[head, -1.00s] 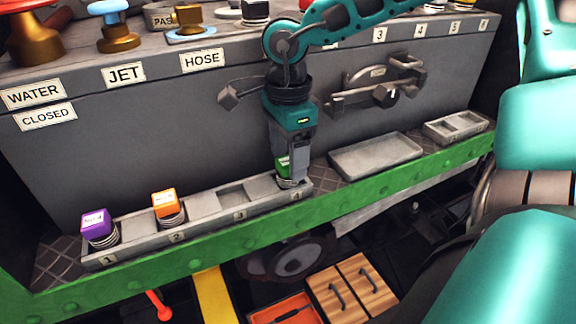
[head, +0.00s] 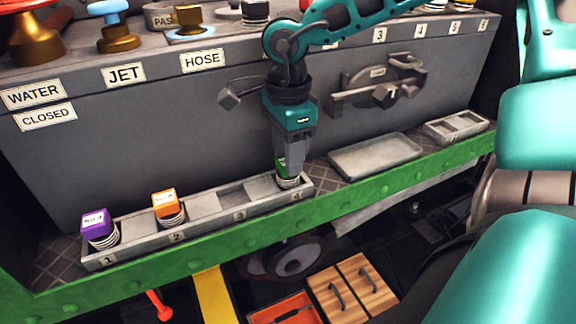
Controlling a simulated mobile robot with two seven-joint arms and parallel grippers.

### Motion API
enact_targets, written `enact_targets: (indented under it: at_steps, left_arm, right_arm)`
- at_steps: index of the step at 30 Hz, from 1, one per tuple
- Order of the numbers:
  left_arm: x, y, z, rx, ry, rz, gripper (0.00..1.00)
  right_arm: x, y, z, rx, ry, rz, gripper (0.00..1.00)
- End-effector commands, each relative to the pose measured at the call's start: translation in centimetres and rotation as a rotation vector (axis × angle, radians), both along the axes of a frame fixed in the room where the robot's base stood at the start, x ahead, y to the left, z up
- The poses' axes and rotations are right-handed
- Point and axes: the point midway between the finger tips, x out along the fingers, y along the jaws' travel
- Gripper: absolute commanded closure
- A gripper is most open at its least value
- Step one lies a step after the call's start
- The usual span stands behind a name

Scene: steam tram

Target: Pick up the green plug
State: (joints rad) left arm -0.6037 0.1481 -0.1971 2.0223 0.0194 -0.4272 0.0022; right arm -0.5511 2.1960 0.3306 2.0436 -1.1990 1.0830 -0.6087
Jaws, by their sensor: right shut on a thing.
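The green plug (head: 282,164) stands at slot 4, the right end of the grey numbered rack (head: 205,203). Its green top shows between the fingers and its ribbed lower part shows below them. My right gripper (head: 288,172) points down over slot 4 and is shut on the green plug. The fingers hide part of the plug. I cannot tell whether its base still touches the slot. My left gripper is not in view.
A purple plug (head: 98,228) stands in slot 1 and an orange plug (head: 167,206) in slot 2; slot 3 (head: 236,195) is empty. A shallow grey tray (head: 375,156) lies right of the rack. A lever mechanism (head: 385,92) sticks out of the wall behind.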

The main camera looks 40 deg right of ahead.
Motion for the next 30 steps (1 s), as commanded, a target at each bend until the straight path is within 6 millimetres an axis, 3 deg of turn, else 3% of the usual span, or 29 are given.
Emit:
enact_targets:
  at_steps: [8, 14, 20, 30]
  left_arm:
    - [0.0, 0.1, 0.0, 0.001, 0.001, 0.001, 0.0]
    - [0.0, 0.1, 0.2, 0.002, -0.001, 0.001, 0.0]
    - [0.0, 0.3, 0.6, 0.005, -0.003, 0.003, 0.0]
    - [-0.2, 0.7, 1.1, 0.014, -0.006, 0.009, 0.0]
  right_arm:
    - [0.1, 0.0, 0.2, 0.0, -0.002, 0.0, 1.0]
    - [0.1, 0.0, 1.8, -0.001, -0.005, -0.001, 1.0]
    - [0.2, 0.0, 5.2, 0.0, -0.007, 0.0, 1.0]
    - [0.1, 0.0, 12.7, -0.001, -0.007, -0.001, 1.0]
